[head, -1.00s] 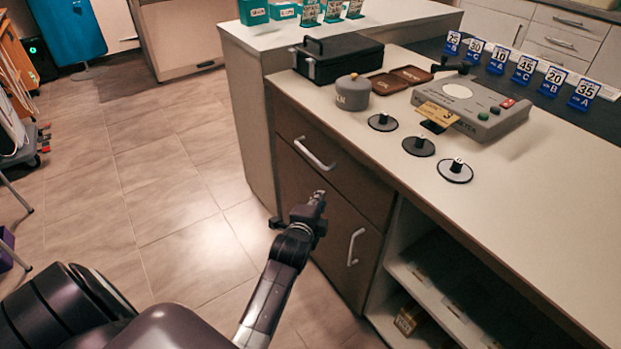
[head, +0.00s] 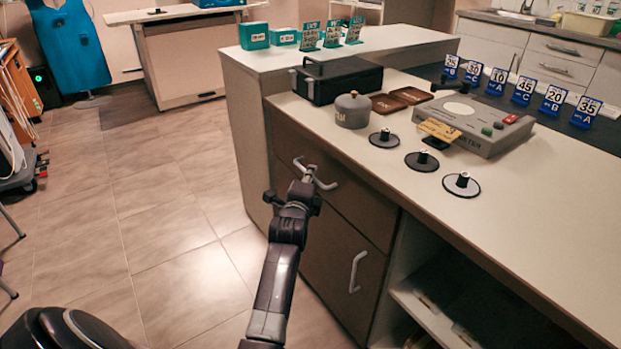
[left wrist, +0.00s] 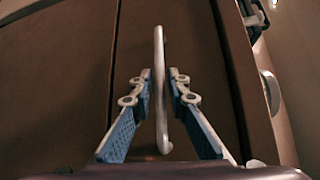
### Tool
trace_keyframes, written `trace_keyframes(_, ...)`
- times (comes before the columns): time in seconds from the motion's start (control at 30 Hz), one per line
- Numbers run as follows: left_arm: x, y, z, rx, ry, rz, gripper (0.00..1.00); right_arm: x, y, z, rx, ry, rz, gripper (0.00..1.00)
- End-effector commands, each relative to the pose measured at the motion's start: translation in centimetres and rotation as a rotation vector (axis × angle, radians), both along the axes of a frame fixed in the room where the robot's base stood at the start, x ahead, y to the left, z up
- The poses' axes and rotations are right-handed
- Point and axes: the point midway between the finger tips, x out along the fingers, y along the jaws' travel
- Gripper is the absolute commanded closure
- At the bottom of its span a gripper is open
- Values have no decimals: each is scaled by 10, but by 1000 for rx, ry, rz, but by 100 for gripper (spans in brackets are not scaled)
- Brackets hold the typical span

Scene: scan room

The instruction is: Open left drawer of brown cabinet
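The brown cabinet (head: 331,250) stands under the pale counter. Its upper drawer front (head: 350,199) looks closed and bears a curved metal handle (head: 326,184). My left gripper (head: 309,176) is at the left part of this handle. In the left wrist view, the open fingers (left wrist: 160,76) stand on either side of the handle bar (left wrist: 159,45), with a small gap visible on each side. Part of the handle is hidden behind the gripper in the head view. My right gripper is not in view.
Below the drawer is a brown front with its own handle (head: 357,271). An open shelf (head: 437,318) lies to its right. The counter (head: 530,215) holds a black case (head: 343,82), a grey pot (head: 352,110) and a grey device (head: 480,127). Tiled floor (head: 170,215) at left is clear.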

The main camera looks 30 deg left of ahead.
Motion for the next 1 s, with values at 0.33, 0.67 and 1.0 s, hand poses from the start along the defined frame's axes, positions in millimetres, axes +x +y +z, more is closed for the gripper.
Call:
trace_keyframes(0.33,3,1,0,0,0,0,87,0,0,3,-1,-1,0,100)
trace_keyframes(0.67,3,1,-1,0,0,0,100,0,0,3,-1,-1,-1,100)
trace_keyframes(1.0,5,4,-1,1,3,-1,100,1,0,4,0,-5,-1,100)
